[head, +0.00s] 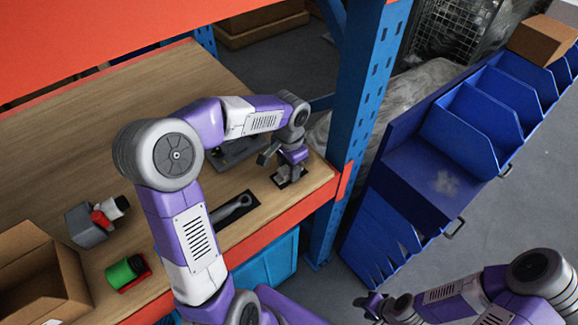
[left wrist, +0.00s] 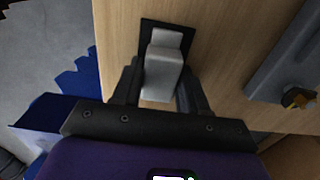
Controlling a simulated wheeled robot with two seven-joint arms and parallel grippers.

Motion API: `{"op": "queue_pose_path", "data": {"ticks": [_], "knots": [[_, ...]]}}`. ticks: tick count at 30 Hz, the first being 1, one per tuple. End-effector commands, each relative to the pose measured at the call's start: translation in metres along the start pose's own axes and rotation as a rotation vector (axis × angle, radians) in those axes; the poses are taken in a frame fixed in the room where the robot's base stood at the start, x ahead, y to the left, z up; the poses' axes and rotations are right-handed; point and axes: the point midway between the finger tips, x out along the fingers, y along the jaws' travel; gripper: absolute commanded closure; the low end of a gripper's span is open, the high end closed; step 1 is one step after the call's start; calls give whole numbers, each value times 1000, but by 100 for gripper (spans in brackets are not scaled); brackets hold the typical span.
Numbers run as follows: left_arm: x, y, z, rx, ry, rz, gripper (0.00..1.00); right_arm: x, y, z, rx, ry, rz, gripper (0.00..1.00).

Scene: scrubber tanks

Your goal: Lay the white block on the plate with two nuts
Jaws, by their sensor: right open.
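A pale grey-white block (left wrist: 160,70) stands at a black mat (left wrist: 149,28) on the wooden shelf, between the two fingers of my left gripper (left wrist: 160,95). Whether both fingers press on it cannot be told. In the head view my left gripper (head: 285,172) is low over that mat near the shelf's front corner, and hides most of the block. A grey plate (left wrist: 283,55) lies to the right in the left wrist view, with one brass nut (left wrist: 298,98) visible. In the head view the plate (head: 238,152) is partly behind my arm. My right gripper (head: 373,303) is open, off the shelf.
A wrench (head: 232,209) lies on a black mat nearer the front edge. A grey holder (head: 85,226), a green roll in a red holder (head: 127,271) and an open cardboard box (head: 40,275) are at left. A blue upright (head: 360,110) stands close right; blue bins (head: 470,125) lie beyond.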

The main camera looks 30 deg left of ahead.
Motion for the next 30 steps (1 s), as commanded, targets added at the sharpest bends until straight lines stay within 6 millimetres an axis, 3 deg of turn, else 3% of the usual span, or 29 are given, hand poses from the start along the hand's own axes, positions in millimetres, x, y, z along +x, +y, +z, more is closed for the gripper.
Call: {"op": "queue_pose_path", "data": {"ticks": [13, 30], "knots": [[-4, 0, 0, 0, 1, -1, 89, -3, -1, 0, 0, 0, 0, 57], [-49, 0, 0, 1, 0, -1, 89, -40, -15, 2, 0, 0, 0, 57]]}}
